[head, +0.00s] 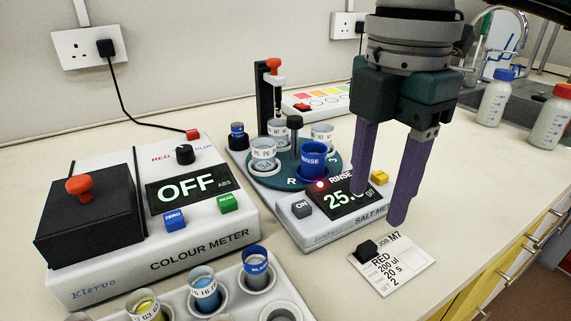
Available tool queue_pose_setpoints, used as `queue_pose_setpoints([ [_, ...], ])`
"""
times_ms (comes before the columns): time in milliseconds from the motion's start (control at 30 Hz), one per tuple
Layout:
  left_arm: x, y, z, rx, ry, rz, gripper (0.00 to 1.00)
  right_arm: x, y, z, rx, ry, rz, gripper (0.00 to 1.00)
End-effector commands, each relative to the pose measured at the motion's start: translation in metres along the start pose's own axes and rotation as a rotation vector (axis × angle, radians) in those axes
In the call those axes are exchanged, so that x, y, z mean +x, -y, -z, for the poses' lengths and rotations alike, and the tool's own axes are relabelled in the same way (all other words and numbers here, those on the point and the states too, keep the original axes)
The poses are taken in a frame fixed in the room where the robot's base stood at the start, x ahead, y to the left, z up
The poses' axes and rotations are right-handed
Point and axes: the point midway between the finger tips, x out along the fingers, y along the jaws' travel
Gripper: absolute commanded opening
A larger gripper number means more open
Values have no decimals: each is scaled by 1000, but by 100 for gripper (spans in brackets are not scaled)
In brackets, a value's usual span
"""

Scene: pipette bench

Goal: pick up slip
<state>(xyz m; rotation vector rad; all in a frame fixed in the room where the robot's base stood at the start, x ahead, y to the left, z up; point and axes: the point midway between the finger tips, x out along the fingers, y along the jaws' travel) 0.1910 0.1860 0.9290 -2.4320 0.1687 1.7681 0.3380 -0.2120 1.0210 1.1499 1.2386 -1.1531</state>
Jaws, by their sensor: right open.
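The slip (405,262) is a small white card printed "JOB M7, RED, 200 ul, 20 s, SET 2". It lies on the bench in front of the salt meter, near the bench's right front edge. A small black block (367,251) sits at its left side. My right gripper (380,208) points down above and behind the slip, its two purple fingers apart with nothing between them. The fingers overlap the right part of the salt meter in the picture and hide some of its display. My left gripper is not in view.
The salt meter (318,236) with its cup carousel stands just behind the slip. The colour meter (205,245) is at left, and a rack of cups (230,302) is at the front. Two capped bottles (493,100) stand at back right. Bench right of the slip is clear.

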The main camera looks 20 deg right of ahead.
Motion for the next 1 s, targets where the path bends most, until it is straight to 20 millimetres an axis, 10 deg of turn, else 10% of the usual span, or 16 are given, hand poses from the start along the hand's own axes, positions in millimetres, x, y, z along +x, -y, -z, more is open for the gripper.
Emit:
queue_pose_setpoints([
  [600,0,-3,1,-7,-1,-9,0,82,-4,2,-6,-6,5,55],
  [1000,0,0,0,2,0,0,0,87,-4,2,-7,-6,2,45],
])
